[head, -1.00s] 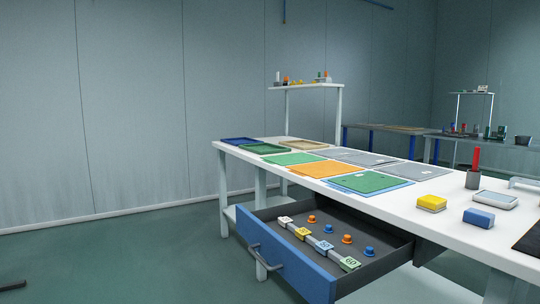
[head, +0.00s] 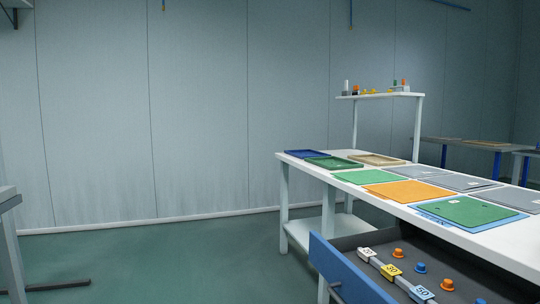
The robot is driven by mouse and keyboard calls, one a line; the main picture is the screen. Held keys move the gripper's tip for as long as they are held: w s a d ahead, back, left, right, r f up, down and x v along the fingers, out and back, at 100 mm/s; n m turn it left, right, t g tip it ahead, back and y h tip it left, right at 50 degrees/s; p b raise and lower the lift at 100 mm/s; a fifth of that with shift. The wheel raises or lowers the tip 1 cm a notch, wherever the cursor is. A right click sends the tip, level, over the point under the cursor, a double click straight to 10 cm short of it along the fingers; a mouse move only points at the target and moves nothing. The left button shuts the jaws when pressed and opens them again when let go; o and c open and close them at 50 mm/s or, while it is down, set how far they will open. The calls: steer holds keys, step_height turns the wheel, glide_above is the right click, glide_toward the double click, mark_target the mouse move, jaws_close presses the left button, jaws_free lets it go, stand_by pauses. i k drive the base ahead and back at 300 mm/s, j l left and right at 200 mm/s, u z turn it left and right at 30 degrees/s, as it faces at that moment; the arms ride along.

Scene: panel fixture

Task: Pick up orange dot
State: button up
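Small orange round pieces, shaped like short knobs, stand in the open drawer; one orange piece (head: 398,253) is farther back and another orange piece (head: 447,284) is nearer. They alternate with blue pieces (head: 420,267) of the same shape. I cannot tell which of these, if any, is the orange dot. The drawer (head: 345,272) has a blue front and a dark inside, and the frame's lower edge cuts it off. My gripper is not in view.
The white table (head: 515,240) above the drawer bears coloured panels, including an orange panel (head: 408,191) and a green panel (head: 465,211). Open floor (head: 180,270) lies to the left; a grey table (head: 8,200) stands at the left edge.

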mark_target(397, 252)
steer(key=i+j+u, duration=0.15)
steer(key=i, duration=0.45)
steer(key=i+j+u, duration=0.15)
steer(key=i, duration=0.5)
steer(key=i+j+z, duration=0.15)
steer(key=i+z, duration=0.15)
steer(key=i+j+z, duration=0.25)
steer(key=k+l+z, duration=0.15)
steer(key=k+z, duration=0.25)
steer(key=k, duration=0.15)
steer(key=k+z, duration=0.15)
steer(key=z, duration=0.15)
steer(key=k+l+z, duration=0.1)
steer(key=z, duration=0.25)
steer(key=k+l+u, duration=0.2)
steer(key=l+u, duration=0.2)
steer(key=l, duration=0.15)
